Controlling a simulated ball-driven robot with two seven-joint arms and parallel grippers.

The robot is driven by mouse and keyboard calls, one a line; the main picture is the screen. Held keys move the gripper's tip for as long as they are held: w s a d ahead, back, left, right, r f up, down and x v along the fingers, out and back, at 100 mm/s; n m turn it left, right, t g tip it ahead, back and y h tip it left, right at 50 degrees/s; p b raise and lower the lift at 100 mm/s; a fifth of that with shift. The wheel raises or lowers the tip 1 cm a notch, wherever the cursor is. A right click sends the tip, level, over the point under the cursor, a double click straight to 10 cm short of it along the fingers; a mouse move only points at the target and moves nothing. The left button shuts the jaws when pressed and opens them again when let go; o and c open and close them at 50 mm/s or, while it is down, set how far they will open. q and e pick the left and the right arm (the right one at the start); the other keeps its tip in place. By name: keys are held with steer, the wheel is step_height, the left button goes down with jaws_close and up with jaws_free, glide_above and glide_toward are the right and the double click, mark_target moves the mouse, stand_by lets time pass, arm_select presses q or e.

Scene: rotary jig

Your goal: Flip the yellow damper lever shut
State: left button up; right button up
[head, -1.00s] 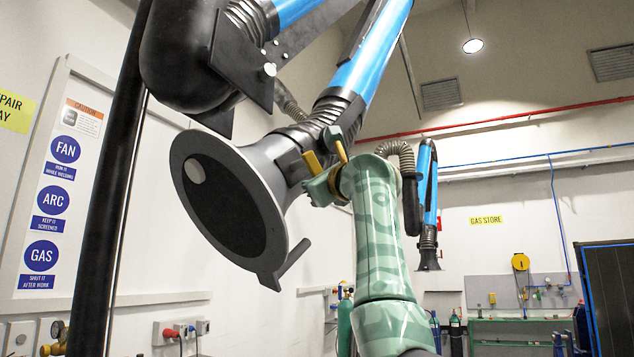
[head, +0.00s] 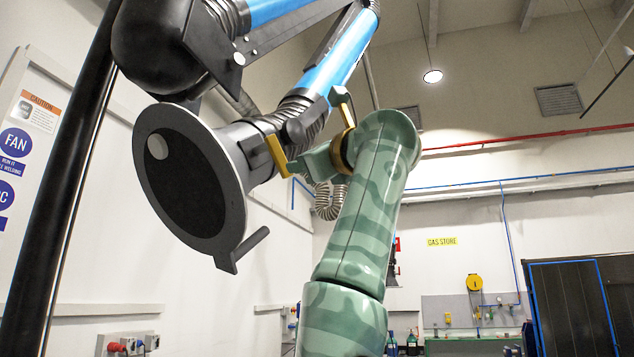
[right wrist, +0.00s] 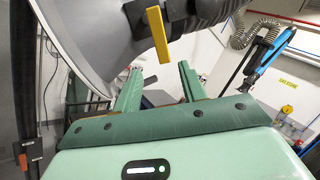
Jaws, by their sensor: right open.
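The yellow damper lever (head: 276,155) is a flat bar on the side of the grey neck behind the round extraction hood (head: 228,165). In the head view it slants down to the right. My right gripper (head: 302,166) is just right of it, and the fingers are partly hard to make out there. In the right wrist view the lever (right wrist: 158,36) hangs above the gap between the two green fingers of my right gripper (right wrist: 159,72). The fingers are apart with nothing held between them. My left gripper is not in view.
A dark handle (head: 250,244) sticks out from the hood's lower rim. The blue extraction arm (head: 335,60) rises behind the neck, with a black joint housing (head: 160,45) at upper left. A black post (head: 62,190) stands at left. Open room lies to the right.

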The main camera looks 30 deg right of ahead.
steer(key=v, duration=0.3)
steer(key=shift+b, duration=0.35)
